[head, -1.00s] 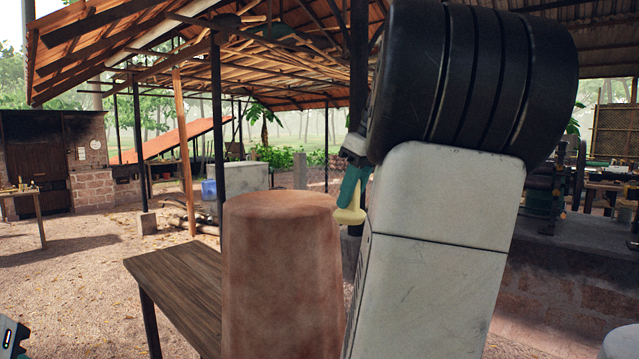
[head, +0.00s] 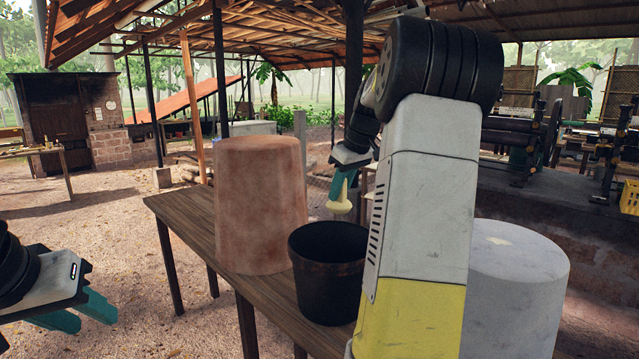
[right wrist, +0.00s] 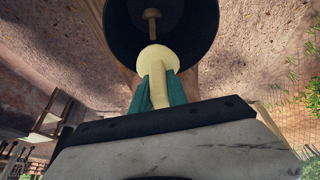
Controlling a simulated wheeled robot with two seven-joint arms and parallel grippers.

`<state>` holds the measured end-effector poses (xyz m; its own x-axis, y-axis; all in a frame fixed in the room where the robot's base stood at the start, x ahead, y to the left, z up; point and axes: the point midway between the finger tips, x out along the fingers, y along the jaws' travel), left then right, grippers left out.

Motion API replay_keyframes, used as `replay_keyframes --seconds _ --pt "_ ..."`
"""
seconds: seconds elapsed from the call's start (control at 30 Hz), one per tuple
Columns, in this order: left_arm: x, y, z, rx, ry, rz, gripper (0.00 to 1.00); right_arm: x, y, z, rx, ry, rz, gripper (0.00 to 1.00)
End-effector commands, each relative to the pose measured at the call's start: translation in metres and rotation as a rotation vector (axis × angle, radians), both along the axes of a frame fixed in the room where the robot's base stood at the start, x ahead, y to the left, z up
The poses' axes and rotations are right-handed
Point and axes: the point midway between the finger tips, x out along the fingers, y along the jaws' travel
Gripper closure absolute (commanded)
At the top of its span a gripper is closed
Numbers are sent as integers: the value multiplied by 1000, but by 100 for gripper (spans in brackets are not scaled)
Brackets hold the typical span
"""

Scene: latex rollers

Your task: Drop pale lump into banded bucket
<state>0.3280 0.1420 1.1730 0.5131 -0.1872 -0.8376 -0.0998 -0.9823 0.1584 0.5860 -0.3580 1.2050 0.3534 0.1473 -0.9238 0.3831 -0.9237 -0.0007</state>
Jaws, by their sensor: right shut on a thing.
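The pale lump (head: 340,202) is a cream, knobbed piece held between the teal fingers of my right gripper (head: 341,184). In the right wrist view the lump (right wrist: 157,58) sticks out past the fingertips. The black bucket (head: 328,292) stands open on the wooden table, with a faint brownish band around it. The lump hangs above the bucket, near its far rim in the head view. In the right wrist view the bucket's dark mouth (right wrist: 190,25) lies beyond the lump, with a small pale stemmed shape (right wrist: 152,20) inside it. My left gripper (head: 90,312) is open and empty at lower left.
A tall reddish-brown tapered block (head: 260,205) stands on the wooden table (head: 180,212), left of the bucket. A pale grey cylinder (head: 520,285) stands at the right, partly behind my right arm. Roller machines (head: 520,135) stand on a ledge behind. Open gravel lies left of the table.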

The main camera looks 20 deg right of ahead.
Motion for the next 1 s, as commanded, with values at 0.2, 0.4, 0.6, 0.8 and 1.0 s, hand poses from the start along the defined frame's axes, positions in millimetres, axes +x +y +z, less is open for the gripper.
replay_keyframes --seconds 0.2,0.4,0.6,0.8,1.0 --pt "0 0 0 0 0 0 64 -1 0 -26 0 3 -1 100" --pt "0 0 0 0 0 0 64 -1 0 -45 1 1 -1 100" --pt "0 0 0 0 0 0 64 -1 0 -53 -1 0 -1 100" --pt "0 0 0 0 0 0 64 0 0 -53 0 -1 0 100" --pt "0 0 0 0 0 0 64 0 0 -53 -1 0 -1 55"
